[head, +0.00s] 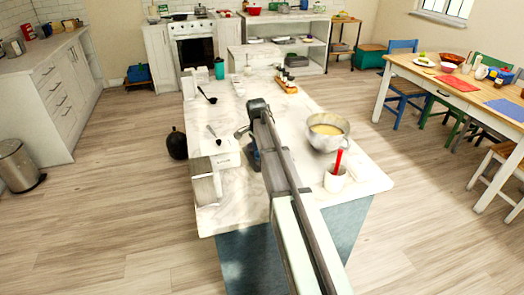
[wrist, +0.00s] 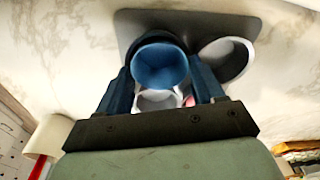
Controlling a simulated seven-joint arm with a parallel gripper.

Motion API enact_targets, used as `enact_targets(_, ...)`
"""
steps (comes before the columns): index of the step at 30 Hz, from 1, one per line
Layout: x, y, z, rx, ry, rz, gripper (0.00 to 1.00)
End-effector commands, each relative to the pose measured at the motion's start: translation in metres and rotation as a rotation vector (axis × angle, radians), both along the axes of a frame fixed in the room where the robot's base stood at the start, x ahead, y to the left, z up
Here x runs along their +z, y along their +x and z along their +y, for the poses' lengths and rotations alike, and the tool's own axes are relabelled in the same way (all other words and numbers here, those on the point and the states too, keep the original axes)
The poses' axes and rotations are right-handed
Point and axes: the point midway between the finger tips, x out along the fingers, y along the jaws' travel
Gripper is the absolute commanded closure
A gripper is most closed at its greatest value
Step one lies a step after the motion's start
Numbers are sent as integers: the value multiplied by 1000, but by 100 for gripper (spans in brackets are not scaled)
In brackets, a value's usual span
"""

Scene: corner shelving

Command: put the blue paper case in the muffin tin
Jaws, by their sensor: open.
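In the wrist view the blue paper case (wrist: 160,66) is a round, deep blue cup with its open mouth toward the camera. My gripper (wrist: 161,58) is open, with one dark blue finger on each side of the case. Whether either finger touches it I cannot tell. The dark grey muffin tin (wrist: 190,19) lies on the marble top behind the case. In the head view my arm covers most of this spot.
In the head view a metal bowl of batter (head: 326,130) and a white crock with a red-handled tool (head: 336,178) stand right of my arm.

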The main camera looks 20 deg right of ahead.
Motion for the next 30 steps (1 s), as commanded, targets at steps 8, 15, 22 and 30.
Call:
enact_targets(8, 16, -11, 4, -4, 4, 18, 6)
enact_targets(15, 62, -9, 9, -2, 2, 8, 6)
enact_targets(22, 103, -10, 13, -1, 0, 0, 6)
enact_targets(30, 133, -11, 16, -1, -2, -5, 6)
